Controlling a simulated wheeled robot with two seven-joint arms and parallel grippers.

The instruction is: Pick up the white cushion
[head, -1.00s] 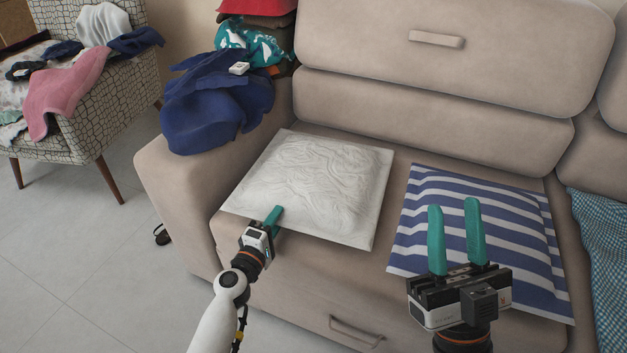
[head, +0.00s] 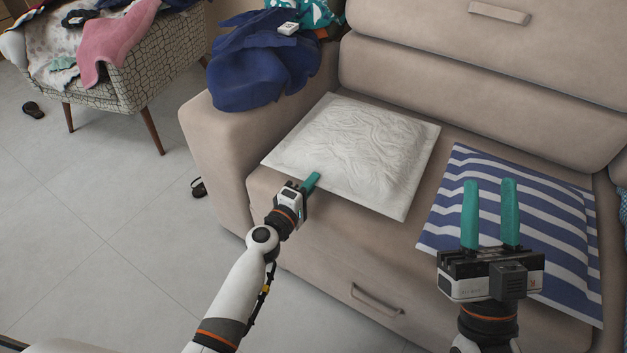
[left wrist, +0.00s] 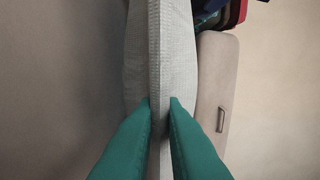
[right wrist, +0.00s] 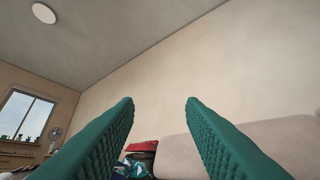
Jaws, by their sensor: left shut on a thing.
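The white cushion (head: 360,150) lies on the left part of the sofa seat, its near edge towards me. My left gripper (head: 312,182) is at that near edge, shut on it. In the left wrist view the cushion's edge (left wrist: 171,60) runs between the two green fingers (left wrist: 160,103), which pinch it. In the head view only one finger of this gripper shows clearly. My right gripper (head: 490,215) is open and empty, raised in front of the striped cushion; its fingers also stand apart in the right wrist view (right wrist: 160,105).
A blue and white striped cushion (head: 560,225) lies to the right on the beige sofa (head: 420,85). Blue cloth (head: 255,65) hangs over the sofa's left armrest. A patterned armchair (head: 150,75) with clothes stands at the upper left. The floor (head: 110,220) at left is mostly clear.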

